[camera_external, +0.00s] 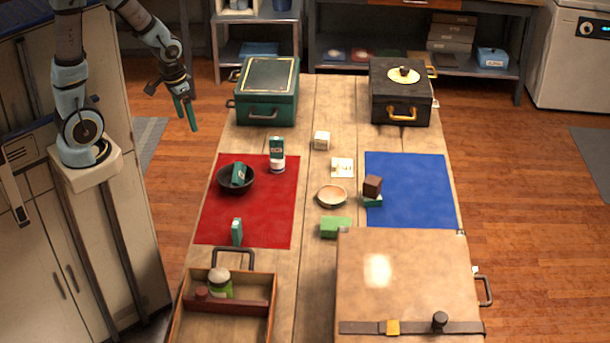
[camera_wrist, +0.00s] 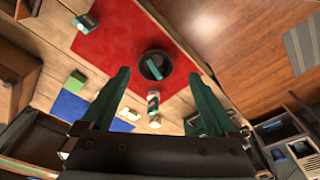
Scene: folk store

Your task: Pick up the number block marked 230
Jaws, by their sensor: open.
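A small cream cube (camera_external: 322,140) stands on the table between the two lidded boxes, toward the back. Its marking is too small to read, so I cannot tell whether it says 230. A pale cube that looks like the same one shows in the wrist view (camera_wrist: 155,123). A flat pale card with dark marks (camera_external: 342,168) lies in front of it. My gripper (camera_external: 186,124) is open and empty, in the air left of the table's back left corner. Its two green fingers are spread apart in the wrist view (camera_wrist: 159,74).
On the red mat (camera_external: 270,220) are a dark bowl (camera_external: 250,184), a green-and-white can (camera_external: 277,153) and a small green box (camera_external: 237,232). A green lidded box (camera_external: 268,90) stands near my gripper. A shallow bowl (camera_external: 332,196) and blue mat (camera_external: 420,190) lie farther right.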

